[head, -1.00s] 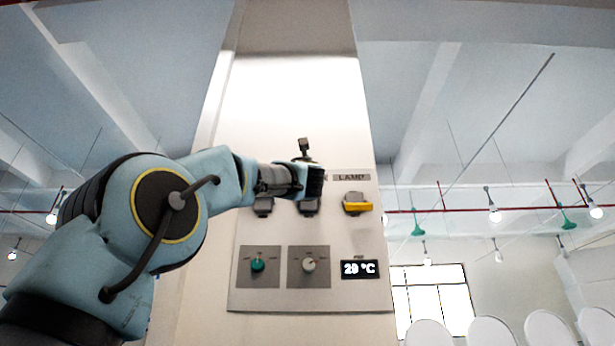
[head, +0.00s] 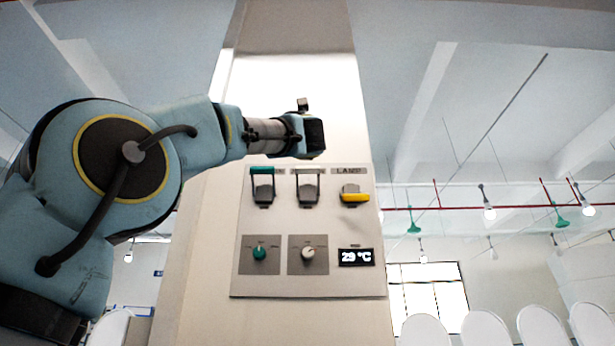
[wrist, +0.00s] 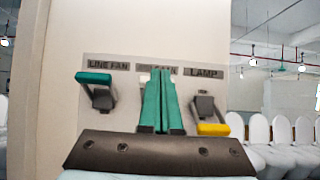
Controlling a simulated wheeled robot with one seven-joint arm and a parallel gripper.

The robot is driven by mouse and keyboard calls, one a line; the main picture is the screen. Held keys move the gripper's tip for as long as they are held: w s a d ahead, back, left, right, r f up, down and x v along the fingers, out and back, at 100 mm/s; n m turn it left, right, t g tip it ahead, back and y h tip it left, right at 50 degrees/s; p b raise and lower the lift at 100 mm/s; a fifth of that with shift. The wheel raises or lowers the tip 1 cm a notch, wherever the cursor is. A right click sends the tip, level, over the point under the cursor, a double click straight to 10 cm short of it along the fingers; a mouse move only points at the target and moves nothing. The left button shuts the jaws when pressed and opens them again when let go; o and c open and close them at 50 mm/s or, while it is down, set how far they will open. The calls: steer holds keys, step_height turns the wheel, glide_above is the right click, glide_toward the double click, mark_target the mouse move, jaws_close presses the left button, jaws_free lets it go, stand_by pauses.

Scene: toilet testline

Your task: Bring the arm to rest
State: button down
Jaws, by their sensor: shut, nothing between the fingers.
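My arm reaches in from the left in the head view. My gripper (wrist: 160,100) shows in the wrist view with its two green fingers side by side, shut and empty. In the head view my gripper's end (head: 312,136) is in front of the panel, above the row of switches; its fingers are hard to make out there. In the wrist view the fingers cover most of the middle switch and part of its label.
The control panel (head: 275,220) has a green-handled switch (head: 262,184), a white-handled switch (head: 307,186) and a yellow-handled lamp switch (head: 354,194). Below are a green knob (head: 259,253), a white knob (head: 308,253) and a display (head: 357,257) reading 29 °C. White toilet lids (head: 425,330) line the lower right.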

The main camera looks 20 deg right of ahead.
steer(key=shift+s+a+r, duration=0.2)
steer(key=shift+s, duration=0.3)
